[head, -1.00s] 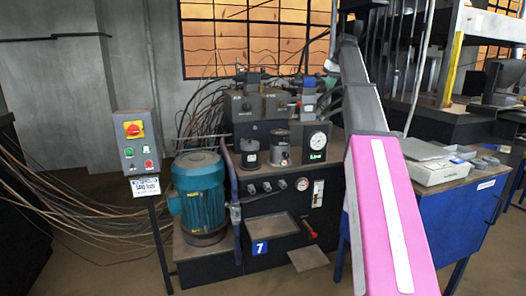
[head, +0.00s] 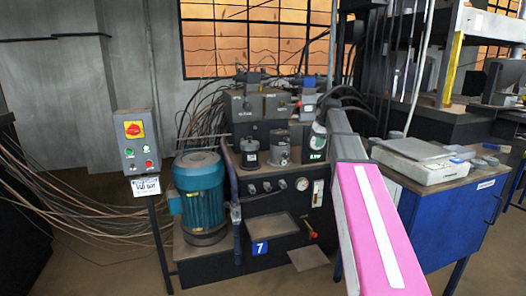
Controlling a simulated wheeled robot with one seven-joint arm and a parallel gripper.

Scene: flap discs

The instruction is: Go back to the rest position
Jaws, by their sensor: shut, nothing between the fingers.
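My pink and grey arm (head: 375,225) rises from the bottom edge, right of centre, and leans up and left, away from the camera. Its grey far part (head: 345,138) ends in front of the right side of the hydraulic machine. I cannot make out my gripper's fingers there. No held object can be seen.
The hydraulic machine with a teal motor (head: 200,195) stands in the centre. A control box (head: 137,145) on a post is at left, with loose cables behind. A blue workbench (head: 435,215) at right bears a pale box (head: 420,165). Some floor is clear at lower left.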

